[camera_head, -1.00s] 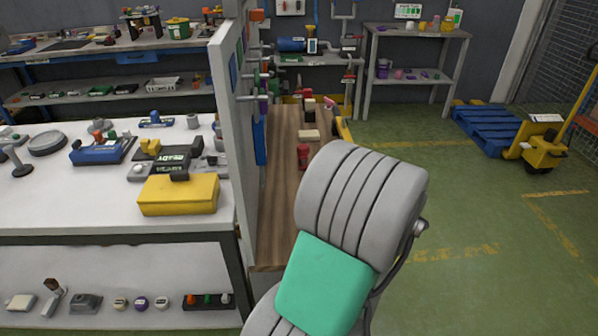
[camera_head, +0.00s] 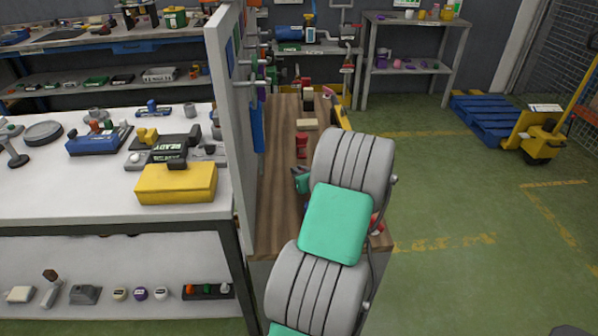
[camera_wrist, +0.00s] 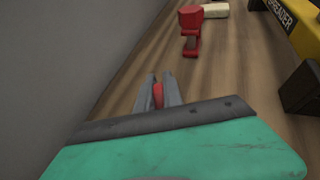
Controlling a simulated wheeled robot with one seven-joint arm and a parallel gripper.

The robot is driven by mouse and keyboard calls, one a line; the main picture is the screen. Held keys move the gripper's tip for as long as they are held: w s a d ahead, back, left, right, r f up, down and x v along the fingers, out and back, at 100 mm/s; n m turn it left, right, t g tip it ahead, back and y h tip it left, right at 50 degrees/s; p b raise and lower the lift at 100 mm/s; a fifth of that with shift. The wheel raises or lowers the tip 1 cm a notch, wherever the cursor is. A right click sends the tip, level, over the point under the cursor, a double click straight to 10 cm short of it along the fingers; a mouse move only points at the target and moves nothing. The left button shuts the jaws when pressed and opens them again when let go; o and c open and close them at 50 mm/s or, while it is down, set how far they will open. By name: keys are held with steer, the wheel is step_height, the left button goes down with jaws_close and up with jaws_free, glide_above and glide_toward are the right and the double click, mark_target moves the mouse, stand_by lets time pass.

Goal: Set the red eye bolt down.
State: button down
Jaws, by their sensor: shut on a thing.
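My gripper (camera_wrist: 158,84) is shut on the red eye bolt (camera_wrist: 158,96), which shows as a small red piece between the two grey fingers in the wrist view. The fingers hide most of its shape, and I cannot tell whether it touches the wood. The gripper is over the wooden bench top (camera_wrist: 140,70), with clear board on both sides of the fingertips. In the head view, my arm hides the eye bolt and most of the gripper; the bench top (camera_head: 278,215) runs beneath it.
A red object (camera_wrist: 191,30) stands ahead on the bench; it also shows in the head view (camera_head: 302,146). A pale block (camera_wrist: 215,10) lies behind it. A yellow-and-black item (camera_wrist: 296,28) and a dark block (camera_wrist: 302,90) are at right. A grey panel (camera_head: 231,120) edges the left.

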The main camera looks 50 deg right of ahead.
steer(key=shift+f, duration=0.15)
steer(key=c, duration=1.5)
jaws_free()
steer(key=shift+r, duration=0.25)
steer(key=v, duration=1.2)
steer(key=shift+f, duration=0.15)
